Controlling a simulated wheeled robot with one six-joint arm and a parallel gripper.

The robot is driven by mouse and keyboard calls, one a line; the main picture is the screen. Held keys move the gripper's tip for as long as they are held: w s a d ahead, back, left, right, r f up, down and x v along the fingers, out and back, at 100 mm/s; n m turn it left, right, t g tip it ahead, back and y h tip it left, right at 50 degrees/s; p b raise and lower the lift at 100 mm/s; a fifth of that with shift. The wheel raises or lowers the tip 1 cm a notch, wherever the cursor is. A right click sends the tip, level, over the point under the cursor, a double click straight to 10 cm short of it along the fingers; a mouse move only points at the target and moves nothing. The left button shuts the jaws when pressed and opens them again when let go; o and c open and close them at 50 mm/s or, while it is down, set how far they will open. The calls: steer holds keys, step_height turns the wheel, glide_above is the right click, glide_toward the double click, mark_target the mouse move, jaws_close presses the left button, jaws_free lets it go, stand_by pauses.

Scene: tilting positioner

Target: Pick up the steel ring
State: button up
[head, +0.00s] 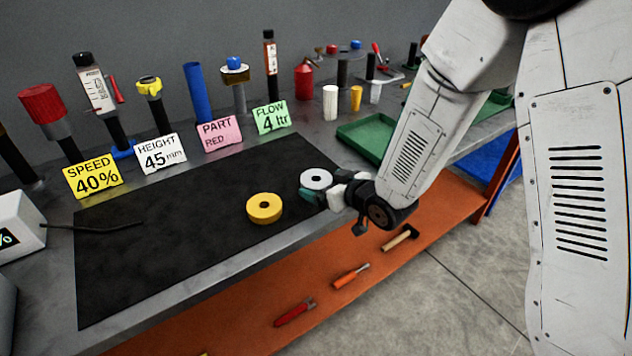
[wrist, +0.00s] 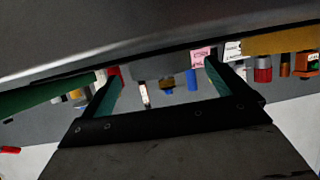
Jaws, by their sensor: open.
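The steel ring (head: 316,179), pale and silvery with a dark centre hole, lies flat at the right end of the black mat (head: 170,240) in the head view. My gripper (head: 318,194) is low over the bench, right beside the ring, and partly in front of its near edge. Its jaws are open; the two teal-padded fingers stand apart in the wrist view (wrist: 160,82). A grey shape shows between them there, but I cannot tell whether it is the ring. I see no grip on the ring.
A yellow ring (head: 264,208) lies on the mat to the left. Sign cards, such as the pink one (head: 219,134), and several upright tools line the back. A green tray (head: 365,139) is behind my arm.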

steer(key=shift+x, duration=0.8)
steer(key=c, duration=1.6)
